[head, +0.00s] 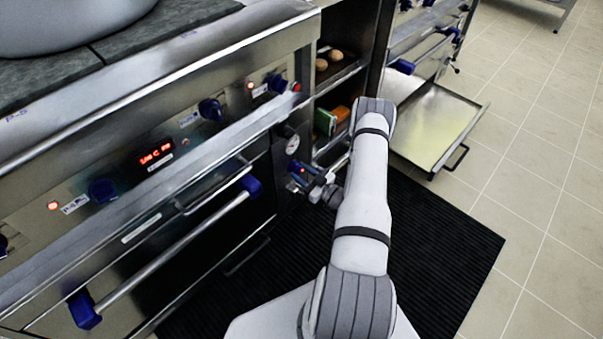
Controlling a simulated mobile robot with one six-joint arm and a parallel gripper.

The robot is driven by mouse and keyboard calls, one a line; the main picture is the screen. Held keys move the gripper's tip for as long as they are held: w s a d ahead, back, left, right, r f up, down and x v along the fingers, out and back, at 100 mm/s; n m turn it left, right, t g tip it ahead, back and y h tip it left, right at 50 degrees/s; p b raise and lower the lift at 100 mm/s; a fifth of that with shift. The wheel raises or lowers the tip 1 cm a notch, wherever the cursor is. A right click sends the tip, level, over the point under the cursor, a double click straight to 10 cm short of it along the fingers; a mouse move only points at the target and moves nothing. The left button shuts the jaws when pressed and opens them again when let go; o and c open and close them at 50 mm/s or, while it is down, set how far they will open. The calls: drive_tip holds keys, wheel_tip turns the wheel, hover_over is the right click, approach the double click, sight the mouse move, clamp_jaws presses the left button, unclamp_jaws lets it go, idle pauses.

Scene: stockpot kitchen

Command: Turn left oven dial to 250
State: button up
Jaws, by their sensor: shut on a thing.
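My gripper (312,184) is at the end of my white arm, at a narrow dark panel at the oven's right end. It is shut on what looks like a blue oven dial (295,167), mostly hidden by the jaws. A round white gauge (292,145) sits just above it on the same panel. The dial's marks and its setting cannot be read. The cooker front to the left carries other blue dials, one near the left (103,190) and one further right (210,109). A red lit display (156,153) sits between them; its digits are too small to read surely.
An oven door handle (175,252) with blue ends sticks out at the lower left. Shelves behind my arm hold brown round items (328,58) and coloured boxes (325,122). The tiled floor (545,190) is clear.

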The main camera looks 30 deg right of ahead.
drive_tip(key=shift+a+f, duration=0.1)
drive_tip(key=shift+a, duration=0.05)
idle(0.4)
drive_tip(key=o, duration=1)
drive_tip(key=shift+m, duration=0.3)
drive_tip(key=p+v, duration=0.1)
drive_tip(key=v, duration=0.7)
drive_tip(key=shift+p, duration=0.35)
